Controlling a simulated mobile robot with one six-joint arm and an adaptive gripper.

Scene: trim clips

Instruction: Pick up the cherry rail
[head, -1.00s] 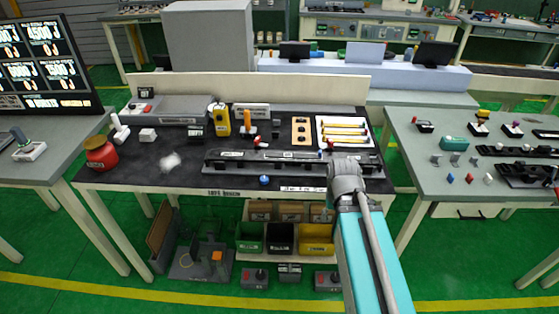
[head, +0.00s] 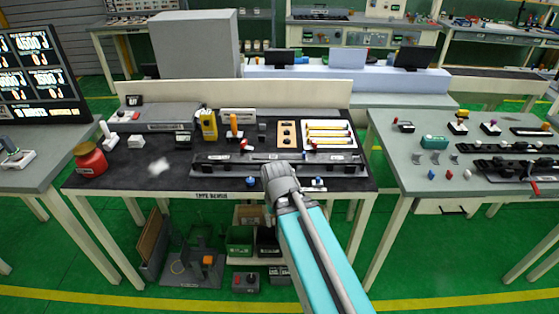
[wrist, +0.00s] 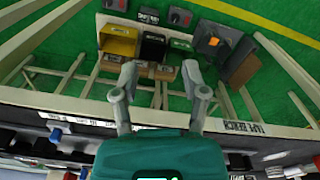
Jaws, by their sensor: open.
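I cannot tell for sure which thing is the cherry rail, since no plainly cherry-coloured rail shows. A long dark rail (head: 225,163) lies along the front of the black-topped bench, with small red, blue and white pieces around it. My gripper (wrist: 160,75) is open and empty in the wrist view. Its two grey fingers are spread above the bench's front edge, with floor and bins beyond them. In the head view my wrist hides the fingers and part of the rail's front side. More dark rails (head: 495,148) lie on the right table.
The bench (head: 120,168) also holds a red jar (head: 90,160), a yellow meter (head: 208,125) and a white tray (head: 343,142) with yellow-handled tools. Bins (head: 240,240) stand below it. A floor gap separates the bench from the right table (head: 400,165).

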